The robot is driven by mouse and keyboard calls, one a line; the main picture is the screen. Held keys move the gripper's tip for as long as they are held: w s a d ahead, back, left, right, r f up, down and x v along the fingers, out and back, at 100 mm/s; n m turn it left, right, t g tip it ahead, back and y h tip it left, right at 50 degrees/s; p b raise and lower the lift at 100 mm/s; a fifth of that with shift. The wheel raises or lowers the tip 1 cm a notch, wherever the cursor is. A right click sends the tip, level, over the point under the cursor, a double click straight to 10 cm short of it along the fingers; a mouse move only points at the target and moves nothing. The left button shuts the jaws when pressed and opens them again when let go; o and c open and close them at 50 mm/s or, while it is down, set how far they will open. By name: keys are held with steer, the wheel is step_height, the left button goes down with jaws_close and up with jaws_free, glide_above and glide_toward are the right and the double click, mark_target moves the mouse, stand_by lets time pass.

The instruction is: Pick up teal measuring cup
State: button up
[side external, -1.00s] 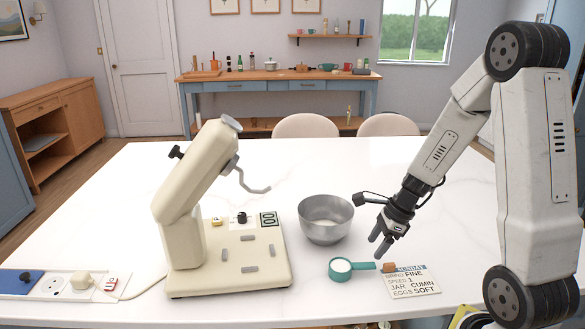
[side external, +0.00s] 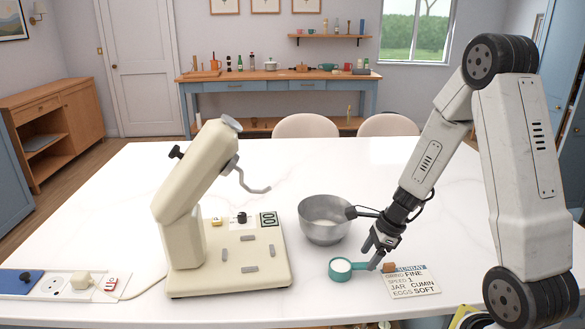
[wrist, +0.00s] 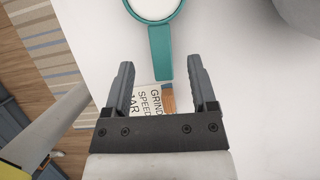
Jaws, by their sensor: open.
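The teal measuring cup (side external: 340,270) stands on the white table, filled with something white. Its handle points right, toward the recipe card. In the wrist view the cup (wrist: 131,9) is at the top, partly cut off, and its handle (wrist: 160,52) points down toward the space between the fingers. My gripper (side external: 371,258) is low over the handle in the side view and hides part of it. In the wrist view my gripper (wrist: 160,85) is open, one finger on each side of the handle's line, with nothing held.
A recipe card (side external: 412,284) with a wooden block (side external: 389,267) at its edge lies right of the cup. A steel bowl (side external: 325,222) stands just behind the cup. A cream stand mixer (side external: 190,215) is at left.

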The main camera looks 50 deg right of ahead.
mark_target(364, 265)
steer(key=shift+x, duration=2)
steer(key=shift+s+d, duration=0.1)
steer(key=shift+d, duration=0.05)
jaws_close()
